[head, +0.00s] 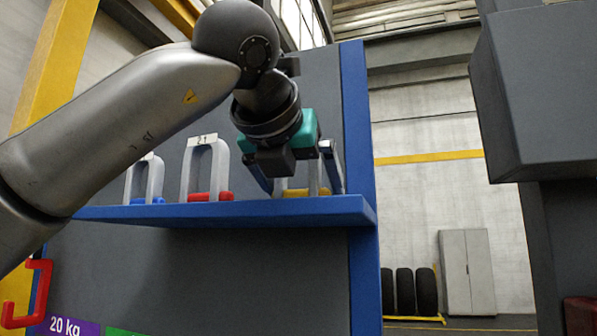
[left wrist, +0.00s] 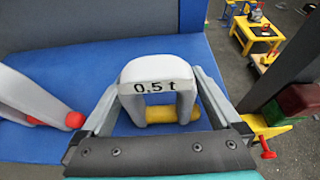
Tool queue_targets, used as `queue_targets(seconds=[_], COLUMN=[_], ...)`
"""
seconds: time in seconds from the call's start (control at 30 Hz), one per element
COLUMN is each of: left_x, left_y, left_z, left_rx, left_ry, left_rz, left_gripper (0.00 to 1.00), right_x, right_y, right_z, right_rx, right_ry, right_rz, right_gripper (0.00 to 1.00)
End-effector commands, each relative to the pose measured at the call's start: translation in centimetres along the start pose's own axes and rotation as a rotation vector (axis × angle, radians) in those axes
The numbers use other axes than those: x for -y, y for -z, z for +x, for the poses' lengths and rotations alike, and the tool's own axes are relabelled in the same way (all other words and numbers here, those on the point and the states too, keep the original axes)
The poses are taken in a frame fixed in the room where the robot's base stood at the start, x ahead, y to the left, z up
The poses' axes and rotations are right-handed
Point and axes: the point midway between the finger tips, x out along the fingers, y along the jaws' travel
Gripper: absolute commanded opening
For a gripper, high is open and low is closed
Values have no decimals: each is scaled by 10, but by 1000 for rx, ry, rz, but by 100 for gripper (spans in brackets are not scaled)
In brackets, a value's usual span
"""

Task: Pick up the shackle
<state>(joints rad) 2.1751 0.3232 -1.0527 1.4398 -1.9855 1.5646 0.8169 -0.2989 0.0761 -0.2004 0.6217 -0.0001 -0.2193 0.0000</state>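The grey shackle marked "0.5 t" (left wrist: 157,74) stands upright on the blue shelf, with a yellow pin (left wrist: 160,115) across its lower part. In the head view it is mostly hidden by my gripper, but its yellow pin (head: 296,192) shows. My left gripper (head: 303,180) points down at the shackle from above. In the left wrist view its two fingers (left wrist: 157,88) stand open on either side of the shackle, close to its sides. I cannot tell whether they touch it. My right gripper is not in view.
On the blue shelf (head: 230,212), a grey shackle with a red pin (head: 207,150) and one with a blue pin (head: 153,175) stand to the left. A grey back panel (head: 330,80) rises behind. A red hook-like handle (head: 25,300) shows at lower left.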

Motion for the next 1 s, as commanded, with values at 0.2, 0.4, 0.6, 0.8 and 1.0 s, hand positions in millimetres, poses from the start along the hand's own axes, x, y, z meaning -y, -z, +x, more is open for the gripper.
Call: queue_targets(seconds=[0.2,0.4,0.6,0.8,1.0], left_x=[0,0,0,0,0], left_y=[0,0,0,0,-1], left_z=[0,0,-1,-1,-1], left_rx=[0,0,0,1,3], left_ry=[0,0,0,0,1], left_rz=[0,0,0,0,-1], left_gripper=[72,49,27,4,0], right_x=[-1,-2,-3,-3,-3], right_y=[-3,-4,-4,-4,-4], right_z=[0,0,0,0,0], right_rx=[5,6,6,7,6], right_ry=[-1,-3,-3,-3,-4], right_rz=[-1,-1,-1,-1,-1], right_gripper=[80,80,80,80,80])
